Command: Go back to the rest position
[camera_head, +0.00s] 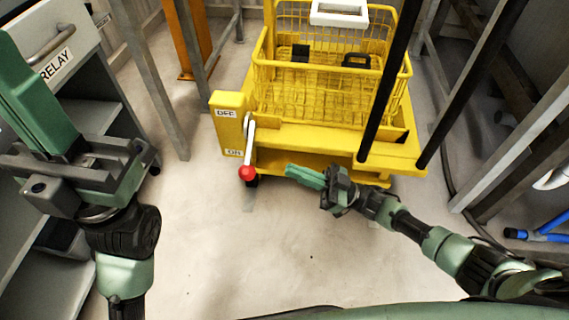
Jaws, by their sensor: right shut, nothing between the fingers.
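My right gripper (305,177) reaches in from the right. Its green fingers are together and empty, pointing left, in front of the yellow cart's lower front edge. My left gripper (32,90) stands large at the left, its green finger part pointing up and left in front of a grey cabinet. I cannot tell whether its fingers are apart. No object shows in either gripper.
A yellow cart (330,138) carries a wire basket (330,95). Its lever with a red knob (247,173) hangs down beside an ON label. A grey cabinet (85,60) labelled RELAY stands left. Black and grey posts rise at right. The floor (270,260) in front is clear.

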